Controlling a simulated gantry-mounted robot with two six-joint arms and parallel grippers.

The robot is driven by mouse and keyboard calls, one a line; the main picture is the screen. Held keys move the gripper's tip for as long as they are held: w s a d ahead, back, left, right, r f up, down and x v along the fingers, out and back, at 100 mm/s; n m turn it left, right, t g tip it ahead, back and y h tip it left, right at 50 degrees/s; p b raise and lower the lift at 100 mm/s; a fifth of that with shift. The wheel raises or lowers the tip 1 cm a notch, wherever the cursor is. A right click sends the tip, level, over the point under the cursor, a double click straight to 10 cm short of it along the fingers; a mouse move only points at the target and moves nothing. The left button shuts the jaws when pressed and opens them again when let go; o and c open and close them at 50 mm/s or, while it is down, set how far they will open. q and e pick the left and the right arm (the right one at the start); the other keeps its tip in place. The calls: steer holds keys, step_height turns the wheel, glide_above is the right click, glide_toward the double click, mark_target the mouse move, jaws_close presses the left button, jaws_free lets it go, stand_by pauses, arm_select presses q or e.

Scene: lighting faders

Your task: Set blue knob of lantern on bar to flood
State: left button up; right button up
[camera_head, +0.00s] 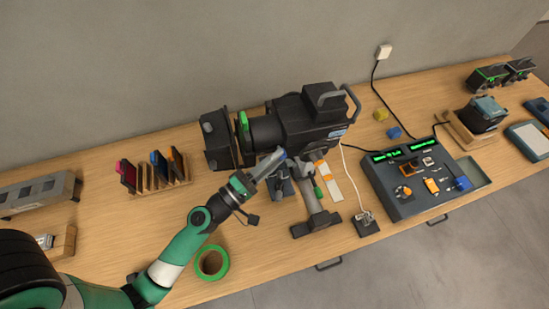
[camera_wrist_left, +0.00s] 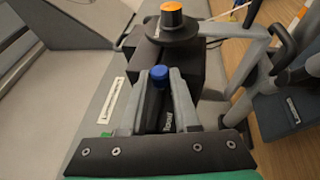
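The lantern (camera_head: 300,118) is a black spotlight on a short stand at the middle of the bench, with a green knob or ring near its front. Its blue knob (camera_wrist_left: 159,74) shows in the left wrist view, on a dark slotted part with small white lettering I cannot read surely. My left gripper (camera_head: 280,158) reaches the lantern's underside in the head view. In the wrist view its two grey fingers (camera_wrist_left: 158,98) stand apart, one on each side of the blue knob, with a gap seeming to remain. The head view hides the knob. My right gripper is not in view.
An orange-topped knob (camera_wrist_left: 172,9) sits beyond the blue one on the lantern. A control desk (camera_head: 420,178) with faders stands to the right. A green tape roll (camera_head: 212,264) and a rack of coloured filters (camera_head: 160,183) lie to the left.

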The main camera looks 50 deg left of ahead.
arm_select(q)
jaws_close()
stand_by(1.0)
